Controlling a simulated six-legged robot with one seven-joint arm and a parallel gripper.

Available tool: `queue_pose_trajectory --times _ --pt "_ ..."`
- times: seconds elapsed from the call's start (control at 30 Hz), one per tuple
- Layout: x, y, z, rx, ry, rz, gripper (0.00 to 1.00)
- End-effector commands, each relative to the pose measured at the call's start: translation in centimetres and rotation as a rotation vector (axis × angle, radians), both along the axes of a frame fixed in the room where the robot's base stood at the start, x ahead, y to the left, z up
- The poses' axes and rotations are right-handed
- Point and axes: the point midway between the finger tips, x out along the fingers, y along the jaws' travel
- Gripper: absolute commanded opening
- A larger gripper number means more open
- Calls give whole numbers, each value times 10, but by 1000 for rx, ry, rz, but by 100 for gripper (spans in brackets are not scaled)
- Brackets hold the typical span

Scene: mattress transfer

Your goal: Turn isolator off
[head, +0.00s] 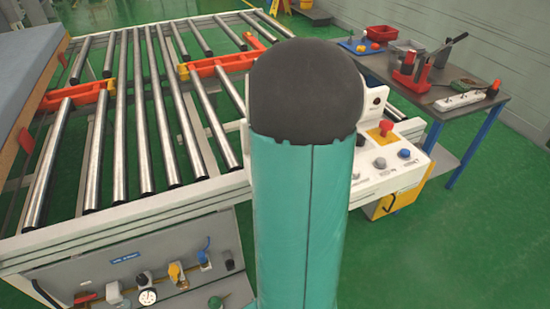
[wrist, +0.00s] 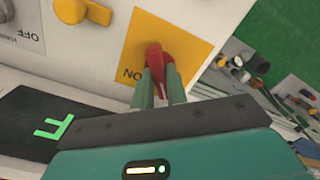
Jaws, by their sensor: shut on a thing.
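A red handle (wrist: 155,57) sits on a yellow plate (wrist: 185,50) on a white panel in the wrist view. Upside-down lettering that reads ON is beside it on the plate. My gripper (wrist: 163,82) has its two green fingers shut on the red handle, one on each side. In the head view my own arm covers the gripper and part of the white control box (head: 400,163). A red knob on a yellow plate (head: 380,136) shows on that box; I cannot tell if it is the held one.
A yellow lever (wrist: 82,10) and a grey knob marked OFF (wrist: 8,10) are on the panel in the wrist view. In the head view a roller conveyor (head: 125,222) is at left, and a dark table (head: 432,97) with tools is at right. Green floor (head: 500,205) is clear at right.

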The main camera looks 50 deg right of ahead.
Motion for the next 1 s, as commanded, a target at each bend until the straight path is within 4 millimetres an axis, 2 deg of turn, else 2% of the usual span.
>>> queue_pose_trajectory --times 0.3,0.83,0.87,0.9,0.93,1.0 --pt "1 -1 3 -5 -4 129 0" --pt "1 -1 3 -6 -4 153 0" --pt "1 -1 3 -6 -4 153 20" --pt "1 -1 3 -6 -3 153 28" --pt "1 -1 2 -5 -3 153 34" --pt "1 -1 2 -4 -3 152 36"
